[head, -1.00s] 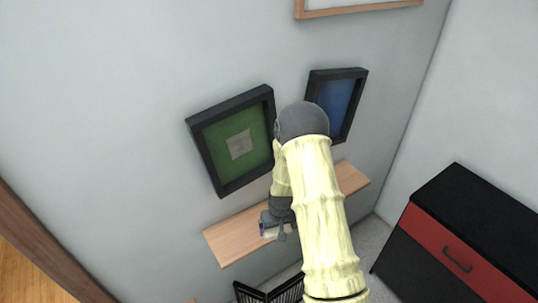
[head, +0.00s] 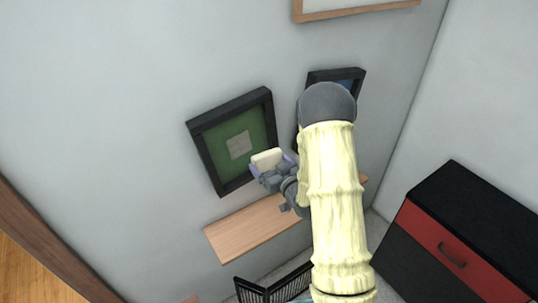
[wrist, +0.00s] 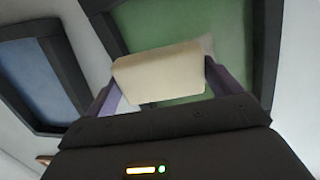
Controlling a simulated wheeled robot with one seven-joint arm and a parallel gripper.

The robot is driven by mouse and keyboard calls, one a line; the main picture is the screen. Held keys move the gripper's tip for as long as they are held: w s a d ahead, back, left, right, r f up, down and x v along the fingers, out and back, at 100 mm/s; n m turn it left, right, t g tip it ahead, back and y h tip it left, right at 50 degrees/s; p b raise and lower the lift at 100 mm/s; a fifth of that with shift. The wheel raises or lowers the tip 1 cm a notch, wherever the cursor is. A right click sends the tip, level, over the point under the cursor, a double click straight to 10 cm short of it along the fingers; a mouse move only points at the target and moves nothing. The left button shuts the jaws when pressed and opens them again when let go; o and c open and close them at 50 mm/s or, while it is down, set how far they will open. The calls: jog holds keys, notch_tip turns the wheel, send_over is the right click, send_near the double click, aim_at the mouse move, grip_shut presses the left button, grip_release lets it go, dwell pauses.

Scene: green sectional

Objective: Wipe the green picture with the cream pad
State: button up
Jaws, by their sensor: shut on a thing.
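The green picture (head: 222,139) hangs on the wall in a black frame, with a pale square patch (head: 239,145) at its middle. The cream pad (head: 267,159) is in my gripper (head: 269,168), at the picture's lower right corner in the head view. In the wrist view the pad (wrist: 158,72) sits between the two purplish fingers of my gripper (wrist: 162,88), with the green picture (wrist: 228,40) behind it. The pad covers part of the picture there. I cannot tell whether the pad touches the picture.
A blue picture (head: 347,87) in a black frame hangs to the right, partly hidden by my arm. A wooden shelf (head: 240,232) juts from the wall below. A black and red cabinet (head: 468,225) stands at the right, and a black rack (head: 272,287) below the shelf.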

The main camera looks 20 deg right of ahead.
jog(key=t+y, duration=0.1)
send_near(250, 137)
jog(key=s, duration=0.1)
jog(key=shift+s+d+n, duration=0.1)
jog(key=shift+d+n, duration=0.15)
jog(key=shift+n, duration=0.15)
jog(key=shift+p+x, duration=1.15)
jog(key=shift+x, duration=1.75)
jog(key=shift+a, duration=0.1)
jog(key=shift+b+x, duration=0.3)
jog(key=shift+x, duration=0.7)
